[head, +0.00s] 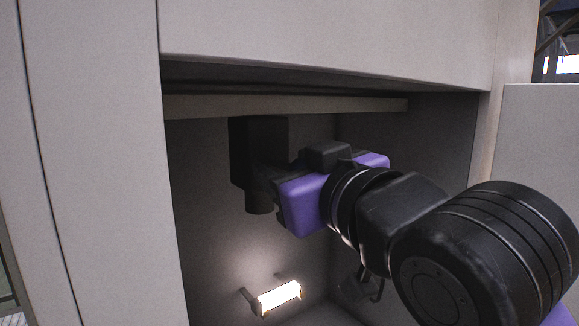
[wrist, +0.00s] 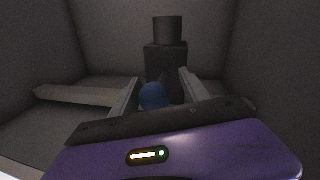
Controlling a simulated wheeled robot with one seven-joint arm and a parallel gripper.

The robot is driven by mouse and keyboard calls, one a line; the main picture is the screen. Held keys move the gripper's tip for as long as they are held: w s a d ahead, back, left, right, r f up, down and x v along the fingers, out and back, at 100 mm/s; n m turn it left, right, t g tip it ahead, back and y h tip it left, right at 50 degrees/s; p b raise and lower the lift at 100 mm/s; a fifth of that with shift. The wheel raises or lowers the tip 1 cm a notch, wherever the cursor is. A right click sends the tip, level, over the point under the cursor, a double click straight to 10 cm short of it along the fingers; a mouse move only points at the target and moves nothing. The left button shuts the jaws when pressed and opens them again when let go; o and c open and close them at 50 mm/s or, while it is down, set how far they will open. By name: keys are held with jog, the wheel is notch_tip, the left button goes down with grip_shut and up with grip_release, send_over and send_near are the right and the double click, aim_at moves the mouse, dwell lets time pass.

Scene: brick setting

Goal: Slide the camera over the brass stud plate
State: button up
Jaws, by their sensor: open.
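A black boxy thing with a short round barrel, which looks like the camera (head: 258,150), is up under the top of the niche with its barrel pointing down. In the wrist view the camera (wrist: 166,60) appears with the barrel upward. My gripper (head: 268,177) is at the camera's right side in the head view. In the wrist view my gripper (wrist: 155,88) is open, its two fingers on either side of the lower part of the camera. A blue round thing (wrist: 154,96) shows between the fingers. I cannot tell contact. I cannot make out the brass stud plate.
The niche (head: 205,220) has grey walls close around my gripper. A pale bar (head: 285,105) runs across its top and also shows in the wrist view (wrist: 85,95). A lit lamp (head: 279,297) is low in the niche, with a dark hook-like fitting (head: 362,288) to its right.

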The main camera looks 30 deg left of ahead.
jog(key=shift+d, duration=0.1)
jog(key=b+v, duration=0.2)
jog(key=v, duration=0.5)
jog(key=shift+s+d, duration=0.2)
jog(key=shift+d, duration=0.05)
jog(key=shift+r, duration=0.1)
